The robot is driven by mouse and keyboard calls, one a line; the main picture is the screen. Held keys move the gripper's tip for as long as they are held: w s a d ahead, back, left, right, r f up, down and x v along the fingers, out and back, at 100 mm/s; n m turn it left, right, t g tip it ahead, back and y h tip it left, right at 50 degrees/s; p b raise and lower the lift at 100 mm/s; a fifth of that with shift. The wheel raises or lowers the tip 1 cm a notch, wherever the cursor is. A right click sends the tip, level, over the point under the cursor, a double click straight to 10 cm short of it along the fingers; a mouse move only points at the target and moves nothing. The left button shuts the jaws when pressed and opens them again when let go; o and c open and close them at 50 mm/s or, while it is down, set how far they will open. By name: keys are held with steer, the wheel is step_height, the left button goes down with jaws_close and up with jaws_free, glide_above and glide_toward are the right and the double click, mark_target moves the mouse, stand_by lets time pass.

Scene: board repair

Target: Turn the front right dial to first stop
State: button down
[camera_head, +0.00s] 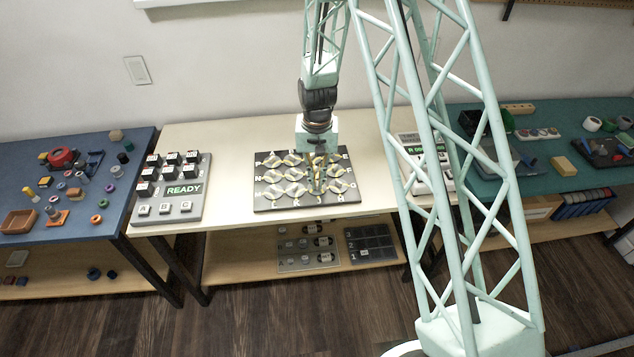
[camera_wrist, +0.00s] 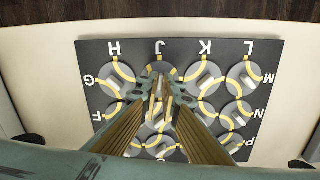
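The dark board (camera_head: 262,204) lies on the pale table, with rows of round grey dials, curved yellow tracks and white letters at its edges. The front right dial (camera_head: 341,186) is at the board's near right corner. In the wrist view, where the board appears turned around, this dial (camera_wrist: 117,77) is at the top left, near H and G. No stop marks can be made out on it. My gripper (camera_head: 317,188) points down over the column just left of that dial. In the wrist view my gripper's fingers (camera_wrist: 165,92) stand apart with a narrow gap, hiding some middle dials.
A grey panel (camera_head: 169,214) with black blocks and a READY display stands left of the board. Another display panel (camera_head: 417,139) stands to the right, partly behind my arm. A shelf (camera_head: 225,268) below holds trays. Bare table lies around the board.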

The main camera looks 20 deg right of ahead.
mark_target(317, 183)
steer(key=m, duration=0.3)
steer(key=shift+m+b, duration=0.35)
steer(key=shift+m, duration=1.65)
steer(key=c, duration=2.9)
jaws_free()
steer(key=shift+o, duration=0.2)
steer(key=shift+r, duration=0.2)
step_height(317, 183, up, 12)
steer(key=shift+f, duration=0.2)
